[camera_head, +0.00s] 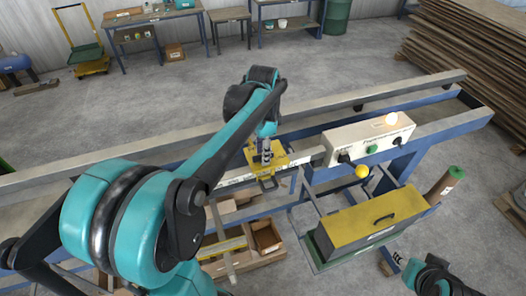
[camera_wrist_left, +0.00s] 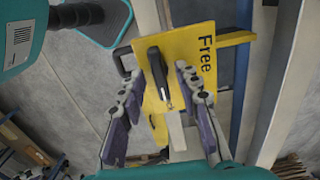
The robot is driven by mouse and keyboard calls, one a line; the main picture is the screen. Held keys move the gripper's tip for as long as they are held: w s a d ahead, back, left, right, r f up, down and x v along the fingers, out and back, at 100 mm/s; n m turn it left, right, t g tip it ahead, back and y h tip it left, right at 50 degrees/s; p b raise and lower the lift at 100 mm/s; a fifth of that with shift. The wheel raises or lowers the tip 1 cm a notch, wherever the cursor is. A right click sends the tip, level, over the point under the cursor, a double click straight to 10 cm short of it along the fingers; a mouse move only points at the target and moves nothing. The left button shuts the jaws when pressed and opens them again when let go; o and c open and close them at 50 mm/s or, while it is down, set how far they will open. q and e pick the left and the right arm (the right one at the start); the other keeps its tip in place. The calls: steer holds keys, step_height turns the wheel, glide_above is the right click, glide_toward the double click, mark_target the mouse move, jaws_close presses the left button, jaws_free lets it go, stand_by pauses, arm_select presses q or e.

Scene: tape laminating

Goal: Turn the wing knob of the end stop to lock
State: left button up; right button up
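The end stop is a yellow plate marked "Free" (camera_wrist_left: 205,50) in the left wrist view. It also shows on the rail in the head view (camera_head: 297,159), partly hidden by my left gripper (camera_head: 266,158). Its black wing knob (camera_wrist_left: 158,72) stands on the plate, seen nearly edge-on. My left gripper (camera_wrist_left: 159,76) is open, with one finger on each side of the knob. Gaps show between the fingers and the knob. Part of my right arm (camera_head: 432,277) shows at the lower right of the head view; its finger state is unclear.
The long rail (camera_head: 440,80) on a blue frame crosses the head view. A white control box (camera_head: 370,137) with a lit lamp stands on it, right of the end stop. A yellow-topped box (camera_head: 372,218) and open cartons (camera_head: 266,238) are below.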

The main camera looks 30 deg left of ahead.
arm_select(q)
step_height(320, 180, up, 12)
stand_by(0.6)
stand_by(0.4)
steer(key=s+d+f+n+t, duration=0.75)
steer(key=s+d+f, duration=0.35)
steer(key=f, duration=0.4)
step_height(320, 180, down, 28)
steer(key=b, duration=2.8)
steer(key=shift+a+n+b, duration=0.2)
steer(key=shift+n+b, duration=0.15)
steer(key=shift+r, duration=0.15)
